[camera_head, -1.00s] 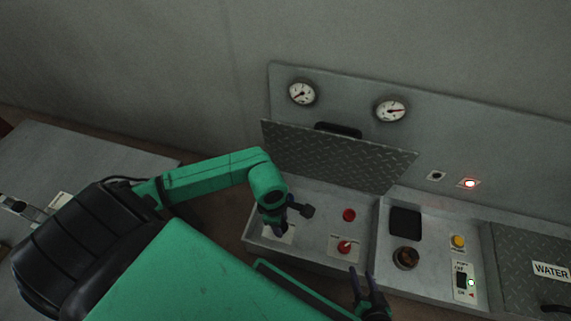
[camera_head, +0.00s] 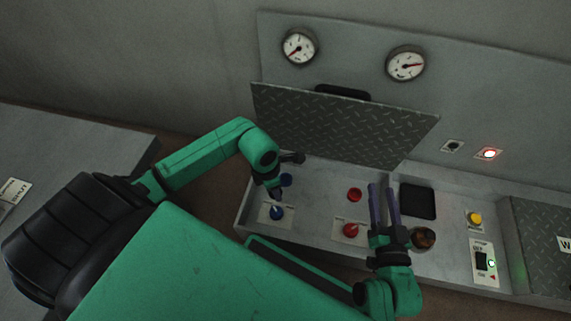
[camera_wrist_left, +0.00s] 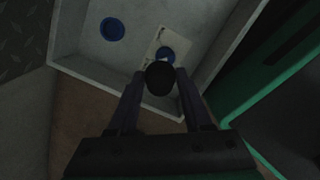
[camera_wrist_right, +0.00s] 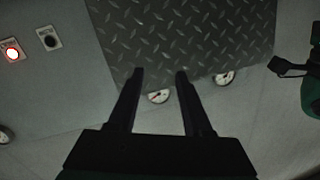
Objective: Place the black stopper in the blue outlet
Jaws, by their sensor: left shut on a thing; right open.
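The round black stopper (camera_wrist_left: 160,78) is gripped between the fingertips of my left gripper (camera_wrist_left: 158,80). In the head view my left gripper (camera_head: 274,189) is low over the left end of the panel, and the stopper cannot be made out there. The blue outlet (camera_wrist_left: 112,29) is a blue ring up and left of the stopper in the left wrist view, apart from it. It also shows in the head view (camera_head: 286,180), close beside the left gripper. My right gripper (camera_head: 382,190) is open and empty above the panel's middle; its fingers also show in the right wrist view (camera_wrist_right: 160,75).
A blue knob (camera_head: 277,212) sits on a label near the tray's front edge. A red outlet (camera_head: 355,194) and red knob (camera_head: 350,230) are to its right. A raised treadplate lid (camera_head: 335,125) stands behind. A brown round fitting (camera_head: 423,238) is beside the right gripper.

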